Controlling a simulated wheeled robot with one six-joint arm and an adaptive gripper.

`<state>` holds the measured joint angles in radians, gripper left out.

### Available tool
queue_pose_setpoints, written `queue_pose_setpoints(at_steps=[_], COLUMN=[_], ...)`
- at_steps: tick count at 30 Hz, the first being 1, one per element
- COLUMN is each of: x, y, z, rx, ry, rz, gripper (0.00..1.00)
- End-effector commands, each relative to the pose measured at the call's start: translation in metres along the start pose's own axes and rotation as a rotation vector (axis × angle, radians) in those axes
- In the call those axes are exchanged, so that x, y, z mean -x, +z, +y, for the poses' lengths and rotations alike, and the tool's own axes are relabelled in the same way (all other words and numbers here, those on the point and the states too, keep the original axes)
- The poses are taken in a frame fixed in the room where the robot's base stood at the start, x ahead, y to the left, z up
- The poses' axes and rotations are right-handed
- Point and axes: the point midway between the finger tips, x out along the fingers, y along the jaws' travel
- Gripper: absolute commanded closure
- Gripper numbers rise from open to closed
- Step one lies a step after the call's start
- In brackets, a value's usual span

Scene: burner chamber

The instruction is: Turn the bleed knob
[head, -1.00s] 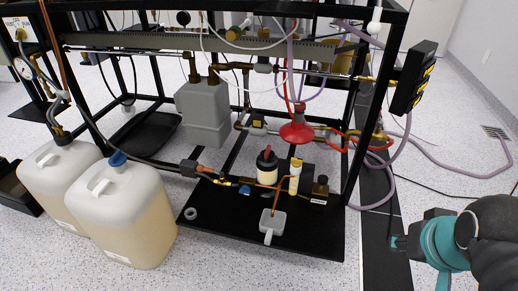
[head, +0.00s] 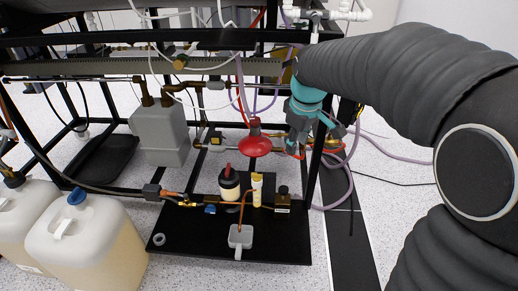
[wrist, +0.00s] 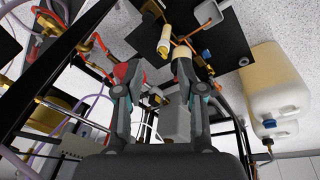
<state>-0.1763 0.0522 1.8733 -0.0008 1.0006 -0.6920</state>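No label that I can read marks the bleed knob, so I cannot tell which part it is. Small fittings stand on the black base plate (head: 190,240): a cream bottle with a red-and-black top (head: 229,184), a yellow cylinder (head: 257,188), a dark block with a knob on top (head: 283,197) and a blue valve handle (head: 210,209). My gripper (head: 297,147) is inside the rig's right side, above these fittings and right of the red funnel (head: 256,144). In the wrist view my gripper (wrist: 155,72) has its fingers apart, with nothing held between them. The yellow cylinder (wrist: 165,36) shows beyond them.
Black frame posts (head: 315,165) and rails surround my gripper. Purple hoses (head: 347,180) run close by on the right. A grey tank (head: 160,135) stands left of the funnel. Large cream jugs (head: 95,240) stand at front left.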

Motion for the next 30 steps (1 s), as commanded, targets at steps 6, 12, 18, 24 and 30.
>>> queue_pose_setpoints(at_steps=[6,12,18,24,30], x=[-0.040,-0.089,-0.129,-0.147,-0.167], y=[-0.065,-0.115,-0.144,-0.154,-0.151], z=[0.020,0.025,0.022,0.020,0.017], rx=[0.238,0.454,0.603,0.662,0.668], ry=[-0.065,-0.126,-0.170,-0.188,-0.191], rz=[-0.053,-0.088,-0.107,-0.113,-0.115], gripper=[0.61,0.61,0.61,0.61,0.61])
